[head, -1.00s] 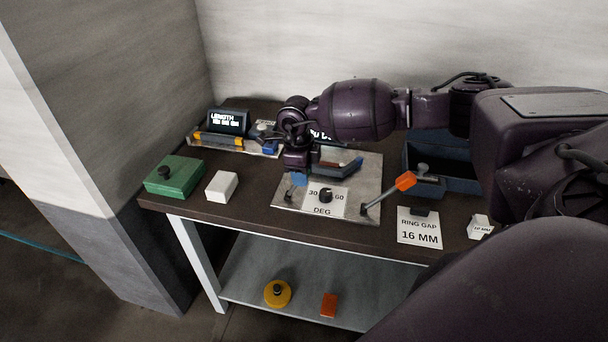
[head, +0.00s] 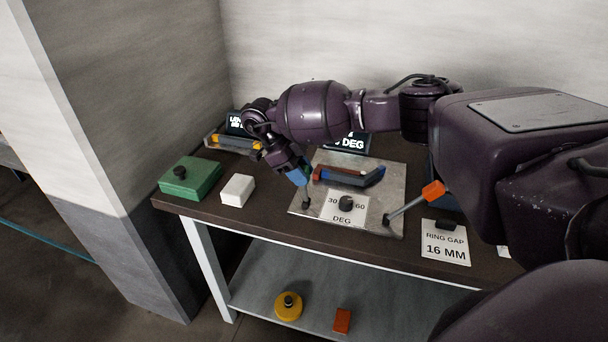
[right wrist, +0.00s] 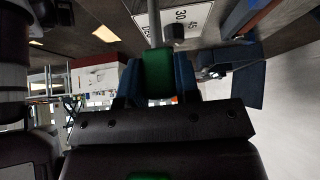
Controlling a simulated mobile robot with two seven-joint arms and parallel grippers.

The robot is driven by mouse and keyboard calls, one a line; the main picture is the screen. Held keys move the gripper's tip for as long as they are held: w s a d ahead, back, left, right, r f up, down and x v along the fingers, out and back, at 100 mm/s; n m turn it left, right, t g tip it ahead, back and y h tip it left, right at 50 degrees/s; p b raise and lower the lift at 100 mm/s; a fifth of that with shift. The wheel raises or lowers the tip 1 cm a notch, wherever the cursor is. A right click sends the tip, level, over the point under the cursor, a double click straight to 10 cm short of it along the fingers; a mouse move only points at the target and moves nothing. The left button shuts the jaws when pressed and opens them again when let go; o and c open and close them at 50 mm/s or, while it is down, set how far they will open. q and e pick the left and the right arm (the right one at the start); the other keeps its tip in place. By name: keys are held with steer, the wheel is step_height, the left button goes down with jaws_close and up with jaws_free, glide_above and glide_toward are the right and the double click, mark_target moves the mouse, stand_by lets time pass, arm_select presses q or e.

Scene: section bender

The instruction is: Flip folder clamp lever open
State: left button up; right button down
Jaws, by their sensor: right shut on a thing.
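The folder is a metal plate (head: 390,180) on the bench, with a bent blue-and-dark bar (head: 350,176) on it. A short lever (head: 306,204) rises from a dark pivot at the plate's left front. My right gripper (head: 304,181) comes down from the upper left, with its blue fingers around the lever's upper end. In the right wrist view its fingers (right wrist: 157,85) are shut on a green lever handle (right wrist: 157,72), from which a grey rod runs up the picture. The fingers hide most of the handle in the head view. My left gripper is out of view.
A second lever with an orange handle (head: 433,191) leans at the plate's right. A dial knob on a degree card (head: 346,204) sits between the levers. A white block (head: 237,190) and a green block (head: 190,180) stand left. A ring gap card (head: 446,249) lies right.

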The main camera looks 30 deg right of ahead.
steer(key=c, duration=0.8)
jaws_free()
steer(key=shift+c, duration=0.2)
steer(key=v, duration=1)
steer(key=shift+w+a+r, duration=0.2)
steer(key=shift+a+r, duration=0.05)
steer(key=shift+r, duration=0.05)
